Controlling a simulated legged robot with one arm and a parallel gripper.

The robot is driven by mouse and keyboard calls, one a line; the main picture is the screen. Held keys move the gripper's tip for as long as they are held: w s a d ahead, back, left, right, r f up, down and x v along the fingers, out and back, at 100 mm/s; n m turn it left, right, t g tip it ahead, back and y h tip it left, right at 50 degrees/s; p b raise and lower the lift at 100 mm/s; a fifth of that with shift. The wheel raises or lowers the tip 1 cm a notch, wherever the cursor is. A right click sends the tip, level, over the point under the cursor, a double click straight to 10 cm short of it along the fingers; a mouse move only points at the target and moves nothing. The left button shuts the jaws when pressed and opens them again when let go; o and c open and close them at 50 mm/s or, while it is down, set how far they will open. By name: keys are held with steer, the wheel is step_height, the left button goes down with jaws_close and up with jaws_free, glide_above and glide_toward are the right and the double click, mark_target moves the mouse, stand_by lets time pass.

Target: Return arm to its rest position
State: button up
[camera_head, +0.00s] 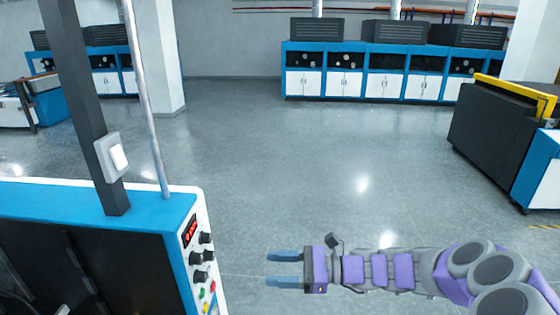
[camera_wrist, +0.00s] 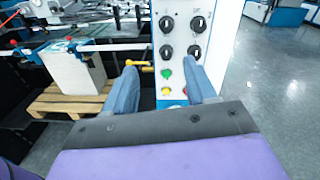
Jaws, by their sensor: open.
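My gripper (camera_head: 284,269) is at the bottom middle of the head view, at the end of my purple and grey arm, which reaches in from the right. Its two blue-grey fingers point left toward the blue and white machine (camera_head: 178,222) and are parted with nothing between them. In the wrist view my gripper (camera_wrist: 165,90) is also open and empty. Beyond its fingers is the machine's white control panel (camera_wrist: 184,42) with black knobs, a green button and a red button. The gripper looks apart from the panel.
A wall switch (camera_head: 111,157) is on a dark post above the machine. A wooden pallet (camera_wrist: 65,101) with a white block (camera_wrist: 77,74) lies left of the panel. Blue and white cabinets (camera_head: 365,83) line the back. A dark machine (camera_head: 495,130) stands at right. The middle floor is clear.

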steer(key=s+a+f+n+g+h+b, duration=0.1)
steer(key=s+f+n+g+h+b, duration=0.25)
steer(key=s+n, duration=0.45)
steer(key=s+a+f+n+g+h+b, duration=0.1)
steer(key=s+f+n+g+h+b, duration=0.25)
steer(key=s, duration=0.85)
steer(key=s+d+f+n+t+h+b, duration=0.2)
steer(key=s+d+f+h+b, duration=0.2)
steer(key=d, duration=0.4)
steer(key=s+d+f+n+t+h+b, duration=0.2)
steer(key=s+d+f+n+h+b, duration=0.1)
steer(key=s+d+f+h, duration=0.3)
steer(key=shift+s+d+f+h+b, duration=0.3)
steer(key=shift+s+d+h+b, duration=0.15)
steer(key=shift+s+d, duration=0.4)
steer(key=shift+w+d, duration=0.1)
steer(key=shift+w, duration=0.05)
